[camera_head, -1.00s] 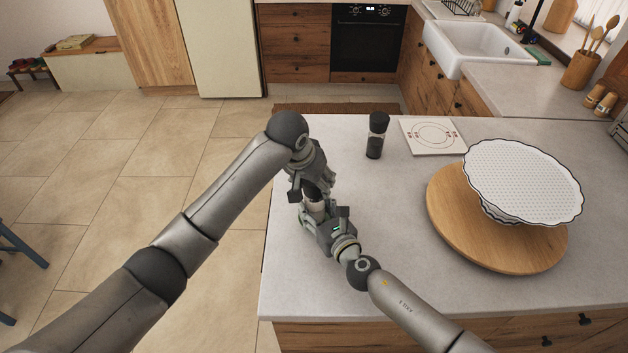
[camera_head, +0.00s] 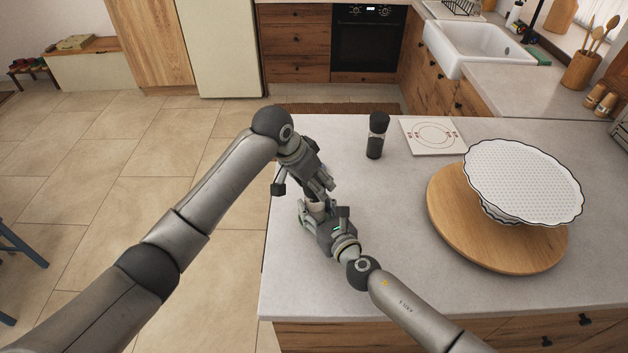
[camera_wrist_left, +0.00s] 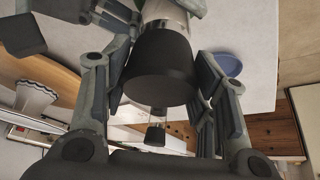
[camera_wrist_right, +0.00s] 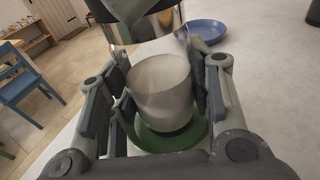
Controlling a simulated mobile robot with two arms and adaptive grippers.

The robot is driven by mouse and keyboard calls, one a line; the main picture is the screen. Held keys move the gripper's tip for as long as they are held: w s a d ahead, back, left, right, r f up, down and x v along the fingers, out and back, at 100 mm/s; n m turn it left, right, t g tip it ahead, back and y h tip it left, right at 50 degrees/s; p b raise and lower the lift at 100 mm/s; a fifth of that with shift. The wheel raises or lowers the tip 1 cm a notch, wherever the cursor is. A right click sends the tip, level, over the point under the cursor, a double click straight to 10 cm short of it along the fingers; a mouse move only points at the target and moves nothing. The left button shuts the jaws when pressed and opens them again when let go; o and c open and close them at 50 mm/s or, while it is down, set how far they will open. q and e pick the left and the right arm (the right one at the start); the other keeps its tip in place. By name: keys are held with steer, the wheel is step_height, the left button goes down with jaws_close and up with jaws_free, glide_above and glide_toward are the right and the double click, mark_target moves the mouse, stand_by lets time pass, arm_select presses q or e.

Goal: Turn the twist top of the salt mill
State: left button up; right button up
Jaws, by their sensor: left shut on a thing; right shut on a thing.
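The salt mill shows as a pale body (camera_wrist_right: 160,88) in the right wrist view and as a black twist top (camera_wrist_left: 160,68) with a metal collar in the left wrist view. My right gripper (camera_head: 315,213) is shut around the pale body, low over the counter. My left gripper (camera_head: 318,190) comes from above and is shut on the black top. In the head view the two grippers hide most of the mill. A second, dark-filled mill (camera_head: 376,136) stands upright farther back on the counter.
A green round dish (camera_wrist_right: 172,138) lies beneath the held mill. A blue dish (camera_wrist_right: 207,31) is close by. The front middle counter is clear.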

arm_select(q)
steer(key=o, duration=1.1)
steer(key=shift+c, duration=0.2)
steer(key=shift+r, duration=0.1)
steer(key=v, duration=1.2)
arm_select(e)
steer(key=o, duration=0.9)
